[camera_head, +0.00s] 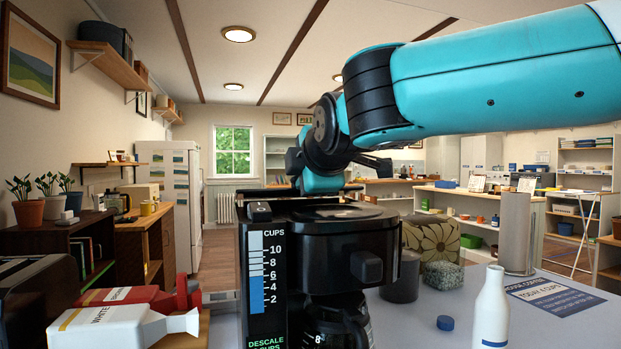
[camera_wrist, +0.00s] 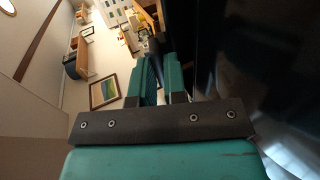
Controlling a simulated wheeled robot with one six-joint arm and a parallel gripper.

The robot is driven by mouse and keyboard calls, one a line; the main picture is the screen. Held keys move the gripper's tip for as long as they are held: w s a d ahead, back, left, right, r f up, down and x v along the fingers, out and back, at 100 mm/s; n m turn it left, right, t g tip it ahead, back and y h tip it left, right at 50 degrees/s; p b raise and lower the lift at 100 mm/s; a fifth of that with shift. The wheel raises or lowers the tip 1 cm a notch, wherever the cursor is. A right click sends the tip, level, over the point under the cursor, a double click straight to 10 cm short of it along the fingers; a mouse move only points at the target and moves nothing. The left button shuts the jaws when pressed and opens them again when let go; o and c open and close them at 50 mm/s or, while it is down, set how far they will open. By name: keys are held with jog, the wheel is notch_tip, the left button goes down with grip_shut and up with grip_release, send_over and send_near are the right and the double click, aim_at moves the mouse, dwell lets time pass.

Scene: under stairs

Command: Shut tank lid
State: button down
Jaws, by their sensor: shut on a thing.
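The coffee maker (camera_head: 330,247) is black and stands upright on the pale counter in the head view. Its level strip, marked CUPS, is at the left front, and a glass carafe (camera_head: 335,325) sits below. A flat dark round piece shows on its top (camera_head: 343,212); I cannot tell whether this is the tank lid or how the lid stands. My arm reaches in from the right and comes down behind the top, hiding my fingertips there. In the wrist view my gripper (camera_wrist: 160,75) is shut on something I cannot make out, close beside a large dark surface.
A white bottle (camera_head: 491,312), a blue cap (camera_head: 445,323) and a paper towel roll (camera_head: 516,232) stand at the right. A dark canister (camera_head: 401,278) is beside the machine. White (camera_head: 110,328) and red (camera_head: 135,298) cartons lie at the left. The right front counter has some free room.

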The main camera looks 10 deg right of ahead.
jog(key=shift+f, duration=0.25)
jog(key=c, duration=1.2)
grip_release()
jog(key=shift+a, duration=0.1)
jog(key=shift+r, duration=0.1)
jog(key=shift+s+r, duration=0.2)
jog(key=shift+s, duration=0.1)
jog(key=v, duration=1.6)
jog(key=shift+s+r, duration=0.15)
jog(key=shift+s, duration=0.1)
